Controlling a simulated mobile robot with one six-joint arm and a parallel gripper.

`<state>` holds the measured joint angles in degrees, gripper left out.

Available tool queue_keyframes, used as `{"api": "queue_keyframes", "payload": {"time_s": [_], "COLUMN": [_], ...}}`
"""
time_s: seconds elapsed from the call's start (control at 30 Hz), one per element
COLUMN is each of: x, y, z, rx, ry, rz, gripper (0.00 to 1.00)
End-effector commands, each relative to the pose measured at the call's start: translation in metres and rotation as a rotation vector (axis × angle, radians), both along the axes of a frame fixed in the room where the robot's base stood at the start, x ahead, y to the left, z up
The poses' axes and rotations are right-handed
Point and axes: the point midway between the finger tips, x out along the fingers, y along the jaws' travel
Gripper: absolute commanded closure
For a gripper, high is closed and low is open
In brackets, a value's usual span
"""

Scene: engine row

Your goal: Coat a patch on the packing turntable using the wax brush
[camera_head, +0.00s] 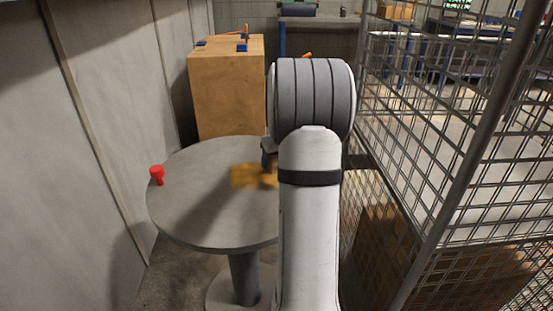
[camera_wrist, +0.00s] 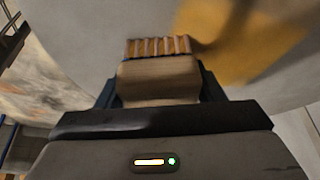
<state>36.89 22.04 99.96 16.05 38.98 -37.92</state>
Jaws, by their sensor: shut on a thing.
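The packing turntable (camera_head: 190,215) is a round grey table on a single post, left of centre in the head view. An amber-yellow patch (camera_head: 247,174) of coating lies on its top, partly hidden behind my arm. In the wrist view the patch (camera_wrist: 245,40) spreads at upper right over the grey top. The wax brush (camera_wrist: 158,70), a wooden block with a row of tan bristles, is between my gripper's dark fingers. My gripper (camera_wrist: 157,88) is shut on it. The bristle tips are beside the patch's left edge; I cannot tell whether they touch the surface.
A red cup-like object (camera_head: 157,174) stands at the turntable's left edge. A wooden crate (camera_head: 228,95) with small blue and orange items on top stands behind. A wire mesh fence (camera_head: 450,150) runs along the right, and a grey wall (camera_head: 60,170) along the left.

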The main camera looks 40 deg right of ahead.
Motion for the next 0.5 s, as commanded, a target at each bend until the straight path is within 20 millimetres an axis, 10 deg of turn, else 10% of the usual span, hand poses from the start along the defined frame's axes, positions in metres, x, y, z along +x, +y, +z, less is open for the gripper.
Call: {"api": "queue_keyframes", "payload": {"time_s": [0.5], "x": [0.001], "y": [0.0], "z": [0.055], "rx": [-0.002], "ry": [-0.004], "rz": [0.0], "gripper": [0.57]}}
